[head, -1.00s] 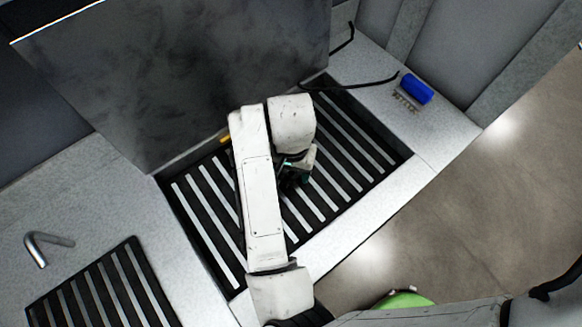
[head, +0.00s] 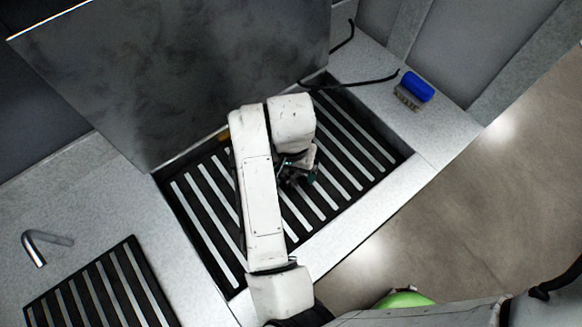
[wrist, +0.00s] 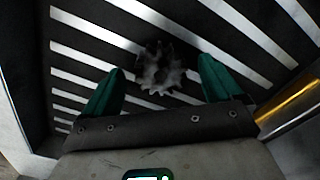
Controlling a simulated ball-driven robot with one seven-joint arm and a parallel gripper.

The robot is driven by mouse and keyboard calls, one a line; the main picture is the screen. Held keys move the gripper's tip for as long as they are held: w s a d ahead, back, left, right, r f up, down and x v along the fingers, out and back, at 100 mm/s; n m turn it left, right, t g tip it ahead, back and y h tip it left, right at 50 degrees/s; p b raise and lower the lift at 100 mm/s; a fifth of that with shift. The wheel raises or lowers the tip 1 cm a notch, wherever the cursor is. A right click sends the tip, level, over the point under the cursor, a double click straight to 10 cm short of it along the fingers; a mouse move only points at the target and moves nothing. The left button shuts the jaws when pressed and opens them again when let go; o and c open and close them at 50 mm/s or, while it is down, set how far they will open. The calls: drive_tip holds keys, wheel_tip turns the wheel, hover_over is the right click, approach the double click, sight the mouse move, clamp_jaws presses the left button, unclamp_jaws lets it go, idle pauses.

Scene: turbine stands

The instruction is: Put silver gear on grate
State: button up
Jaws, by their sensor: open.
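The silver gear (wrist: 160,68) is a dark grey toothed wheel in the wrist view. It shows between my gripper's two green fingers, with a gap on each side, against the slats of the grate. I cannot tell for sure whether it touches the slats. The grate (head: 345,152) is a dark recess with pale slats; it also fills the wrist view (wrist: 80,53). My gripper (wrist: 162,65) is open and points down at the grate. In the head view my gripper (head: 295,178) is low over the middle of the grate, partly behind my arm, and the gear cannot be made out.
A tall dark panel (head: 180,75) stands along the grate's back edge. A yellow bar (wrist: 293,107) lies at the right in the wrist view. A blue brush (head: 415,88) and a black cable (head: 350,84) lie on the right ledge. A second grate (head: 100,290) and a bent metal handle (head: 42,246) are at left.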

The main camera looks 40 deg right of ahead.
sight(291, 174)
drive_tip(key=shift+o, duration=0.8)
drive_tip(key=shift+r+p, duration=2.85)
drive_tip(key=shift+r, duration=0.7)
